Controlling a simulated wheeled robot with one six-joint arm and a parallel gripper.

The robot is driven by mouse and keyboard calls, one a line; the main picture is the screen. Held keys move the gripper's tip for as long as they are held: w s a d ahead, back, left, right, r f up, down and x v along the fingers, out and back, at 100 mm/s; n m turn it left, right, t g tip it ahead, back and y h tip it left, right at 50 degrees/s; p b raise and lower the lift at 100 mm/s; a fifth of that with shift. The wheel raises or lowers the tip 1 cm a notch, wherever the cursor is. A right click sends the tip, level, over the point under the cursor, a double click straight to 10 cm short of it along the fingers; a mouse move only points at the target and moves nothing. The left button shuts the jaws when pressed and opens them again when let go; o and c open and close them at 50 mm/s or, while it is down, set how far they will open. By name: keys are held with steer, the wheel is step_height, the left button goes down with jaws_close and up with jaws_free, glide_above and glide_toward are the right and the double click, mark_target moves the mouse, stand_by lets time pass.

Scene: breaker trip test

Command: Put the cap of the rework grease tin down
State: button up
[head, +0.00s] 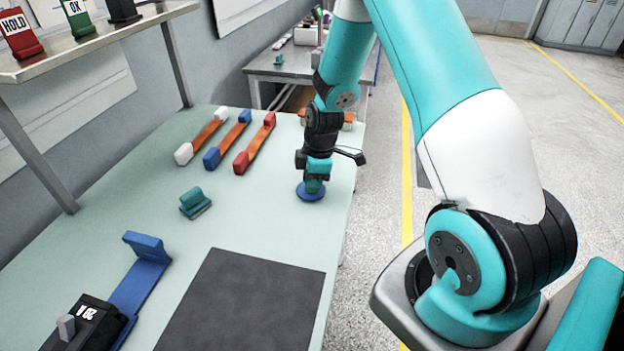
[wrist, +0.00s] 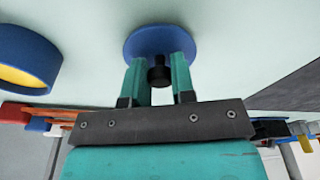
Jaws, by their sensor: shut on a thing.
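The blue round cap (head: 311,192) of the grease tin is under my gripper (head: 314,180), low over the pale green bench top. The cap also shows in the wrist view (wrist: 160,37), with a black knob (wrist: 159,75) at its middle. My gripper's two teal fingers (wrist: 159,70) are shut on this knob. I cannot tell whether the cap touches the bench. The open tin (wrist: 27,60), a blue round wall with yellow inside, is at the left of the wrist view, apart from the cap. I cannot make out the tin in the head view.
White, blue and red-ended orange bars (head: 240,141) lie on the bench (head: 140,200). A green block (head: 195,202) stands left of the cap. A dark mat (head: 245,305) and a blue bracket (head: 140,277) are nearer. The bench's right edge is close to the cap.

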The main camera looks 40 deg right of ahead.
steer(key=shift+f, duration=0.1)
steer(key=o, duration=0.9)
step_height(320, 180, up, 12)
steer(key=d+b, duration=0.2)
steer(key=s+a+r+m, duration=0.1)
steer(key=s+a+r, duration=0.35)
steer(key=a, duration=0.55)
steer(key=s+a+r+m+y, duration=0.1)
steer(key=s+a+r, duration=0.1)
steer(key=s+a, duration=0.2)
steer(key=s+a+r+m, duration=0.1)
steer(key=s+a+r, duration=0.2)
steer(key=s+a, duration=0.2)
steer(key=s+a+r+m+g+y, duration=0.1)
steer(key=s+a+r+m, duration=0.1)
steer(key=s+a, duration=0.3)
steer(key=s+r, duration=0.1)
steer(key=s, duration=0.2)
steer(key=shift+s+a+y, duration=0.25)
steer(key=shift+s+y, duration=0.05)
steer(key=shift+s, duration=0.1)
